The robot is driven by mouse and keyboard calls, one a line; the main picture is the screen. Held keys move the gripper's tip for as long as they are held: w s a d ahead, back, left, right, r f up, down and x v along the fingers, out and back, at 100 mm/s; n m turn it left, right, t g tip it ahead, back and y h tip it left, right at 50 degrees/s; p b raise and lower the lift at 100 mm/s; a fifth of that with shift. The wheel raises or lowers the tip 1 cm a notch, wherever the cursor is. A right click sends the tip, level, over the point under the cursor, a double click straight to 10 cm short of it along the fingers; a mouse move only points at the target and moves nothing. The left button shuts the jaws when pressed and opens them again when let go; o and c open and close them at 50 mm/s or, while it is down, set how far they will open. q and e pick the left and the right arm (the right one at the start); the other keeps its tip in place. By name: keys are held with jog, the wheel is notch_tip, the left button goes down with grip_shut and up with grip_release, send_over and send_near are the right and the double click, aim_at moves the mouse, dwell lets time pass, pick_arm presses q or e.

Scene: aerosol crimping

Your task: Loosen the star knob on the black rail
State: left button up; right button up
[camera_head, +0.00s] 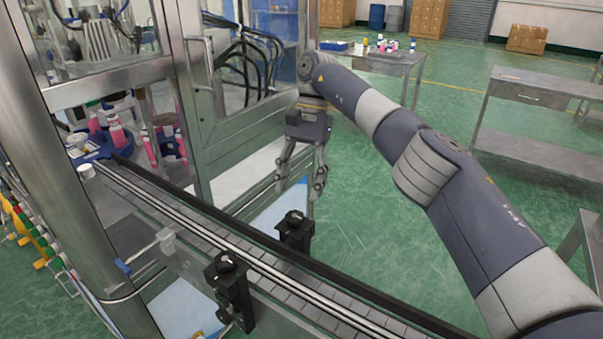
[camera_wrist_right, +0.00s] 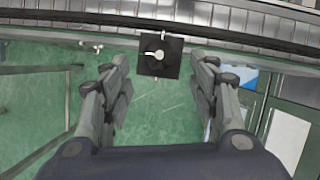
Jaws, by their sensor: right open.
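My right gripper (camera_head: 301,190) hangs from the right arm, pointing down, open and empty, behind the far side of the conveyor. A black block (camera_head: 296,230) with a round knob on top sits at the far black rail (camera_head: 215,209), below and close to the gripper in the picture. In the right wrist view the gripper's (camera_wrist_right: 160,88) two fingers are spread apart, with a black block (camera_wrist_right: 170,66) showing between and beyond them. A pale round piece with a short stem lies on this block. A star shape on the knobs is not clear. My left gripper is not in view.
A second black block (camera_head: 228,290) with knobs is on the conveyor's near side. The conveyor belt (camera_head: 190,230) runs diagonally past a metal-framed machine (camera_head: 205,125). A small white-and-blue fitting (camera_head: 148,250) sits left of the near block.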

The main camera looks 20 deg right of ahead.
jog(key=shift+v, duration=1.2)
